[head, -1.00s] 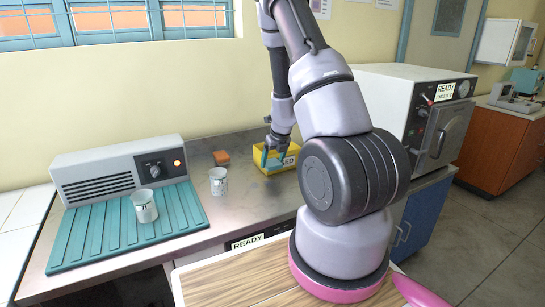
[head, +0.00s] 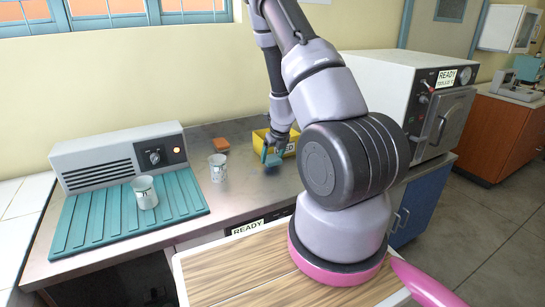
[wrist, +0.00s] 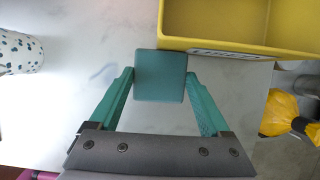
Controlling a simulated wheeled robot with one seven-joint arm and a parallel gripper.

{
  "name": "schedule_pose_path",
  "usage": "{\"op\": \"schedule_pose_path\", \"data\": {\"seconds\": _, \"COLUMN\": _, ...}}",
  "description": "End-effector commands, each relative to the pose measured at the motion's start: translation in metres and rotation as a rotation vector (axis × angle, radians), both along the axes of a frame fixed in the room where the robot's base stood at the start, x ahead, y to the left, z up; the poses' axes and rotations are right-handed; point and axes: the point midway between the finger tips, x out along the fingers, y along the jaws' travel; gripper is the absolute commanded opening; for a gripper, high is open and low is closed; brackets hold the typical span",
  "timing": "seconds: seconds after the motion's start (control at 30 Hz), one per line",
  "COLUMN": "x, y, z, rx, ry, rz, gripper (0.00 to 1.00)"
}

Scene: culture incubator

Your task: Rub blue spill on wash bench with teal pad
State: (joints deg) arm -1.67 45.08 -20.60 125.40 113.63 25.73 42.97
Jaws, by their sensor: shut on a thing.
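My gripper (wrist: 160,78) is shut on the teal pad (wrist: 160,92), a square held flat between its two teal fingers. In the head view my gripper (head: 274,152) and the pad (head: 271,160) are low over the metal bench (head: 232,205), just in front of the yellow bin's left part. I cannot tell whether the pad touches the bench. A faint blue smear (wrist: 103,73), which looks like the spill, lies on the bench left of the pad in the wrist view. I cannot make it out in the head view.
The yellow bin (wrist: 235,48) is right beside the pad. A speckled cup (head: 218,168) stands left of my gripper, also in the wrist view (wrist: 18,52). An orange block (head: 220,145) lies behind it. Another cup (head: 145,192) stands on a ribbed teal mat (head: 90,225).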

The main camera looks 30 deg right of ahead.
Motion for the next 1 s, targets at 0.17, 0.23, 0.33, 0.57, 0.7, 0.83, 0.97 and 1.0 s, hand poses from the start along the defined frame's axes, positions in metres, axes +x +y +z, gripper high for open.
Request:
{"op": "schedule_pose_path", "data": {"seconds": 0.17, "x": 0.000, "y": 0.000, "z": -0.001, "rx": 0.000, "ry": 0.000, "rz": 0.000, "gripper": 0.36}}
{"op": "schedule_pose_path", "data": {"seconds": 0.23, "x": 0.000, "y": 0.000, "z": -0.003, "rx": 0.000, "ry": 0.000, "rz": 0.000, "gripper": 0.36}}
{"op": "schedule_pose_path", "data": {"seconds": 0.33, "x": 0.000, "y": 0.000, "z": -0.004, "rx": 0.000, "ry": 0.000, "rz": 0.000, "gripper": 0.36}}
{"op": "schedule_pose_path", "data": {"seconds": 0.57, "x": 0.000, "y": 0.000, "z": -0.010, "rx": 0.001, "ry": 0.001, "rz": 0.000, "gripper": 0.36}}
{"op": "schedule_pose_path", "data": {"seconds": 0.7, "x": 0.000, "y": 0.001, "z": -0.012, "rx": 0.001, "ry": 0.001, "rz": 0.000, "gripper": 0.36}}
{"op": "schedule_pose_path", "data": {"seconds": 0.83, "x": 0.000, "y": 0.001, "z": -0.015, "rx": 0.001, "ry": 0.000, "rz": 0.001, "gripper": 0.36}}
{"op": "schedule_pose_path", "data": {"seconds": 0.97, "x": 0.000, "y": 0.000, "z": -0.017, "rx": 0.000, "ry": 0.001, "rz": 0.000, "gripper": 0.36}}
{"op": "schedule_pose_path", "data": {"seconds": 1.0, "x": 0.000, "y": 0.000, "z": -0.018, "rx": 0.000, "ry": 0.001, "rz": 0.000, "gripper": 0.36}}
